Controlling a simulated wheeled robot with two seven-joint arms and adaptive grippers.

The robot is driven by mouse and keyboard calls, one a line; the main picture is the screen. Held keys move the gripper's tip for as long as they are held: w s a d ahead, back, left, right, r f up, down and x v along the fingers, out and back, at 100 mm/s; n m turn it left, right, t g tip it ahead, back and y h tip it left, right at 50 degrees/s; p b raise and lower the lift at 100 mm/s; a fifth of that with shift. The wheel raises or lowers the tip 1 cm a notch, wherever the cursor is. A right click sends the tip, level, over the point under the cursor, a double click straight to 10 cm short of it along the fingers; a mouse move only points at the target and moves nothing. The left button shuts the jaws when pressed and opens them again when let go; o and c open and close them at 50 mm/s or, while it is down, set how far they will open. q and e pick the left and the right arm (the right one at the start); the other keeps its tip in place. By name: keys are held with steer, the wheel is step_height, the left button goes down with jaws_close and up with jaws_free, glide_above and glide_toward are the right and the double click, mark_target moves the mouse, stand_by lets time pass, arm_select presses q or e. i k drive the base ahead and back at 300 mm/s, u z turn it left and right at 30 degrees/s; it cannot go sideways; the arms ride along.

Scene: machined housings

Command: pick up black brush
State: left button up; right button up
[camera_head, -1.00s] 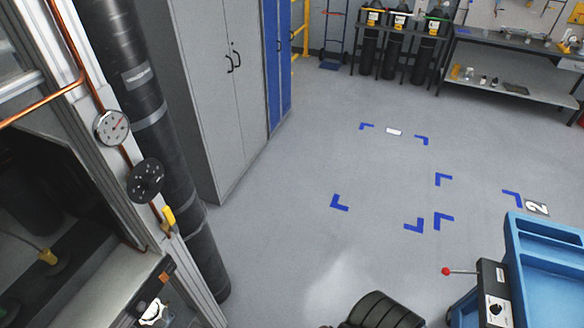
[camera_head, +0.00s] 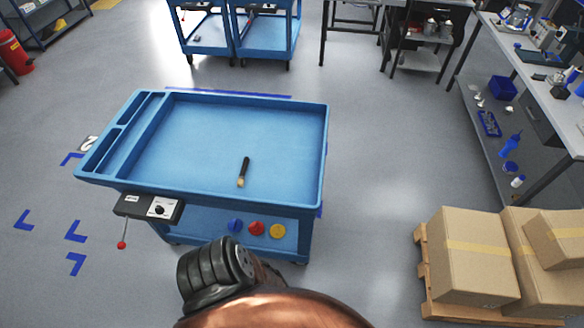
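The black brush (camera_head: 244,170) lies in the blue tray top of a cart (camera_head: 300,140), right of the tray's middle and towards its near side. It has a dark handle pointing away and a pale tip at the near end. Nothing touches it but the tray floor. Neither of my grippers shows in the head view, so their state is hidden.
A control box (camera_head: 150,207) with a red-knobbed lever sticks out at the cart's near left. Cardboard boxes (camera_head: 470,255) on a pallet stand at right, near a workbench (camera_head: 540,90). More blue carts (camera_head: 265,35) stand behind. Floor right of the cart is clear.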

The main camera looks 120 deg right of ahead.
mark_target(241, 180)
steer(key=z, duration=3.15)
steer(key=k, duration=0.35)
steer(key=z, duration=0.6)
steer(key=i, duration=0.65)
steer(key=u, duration=0.3)
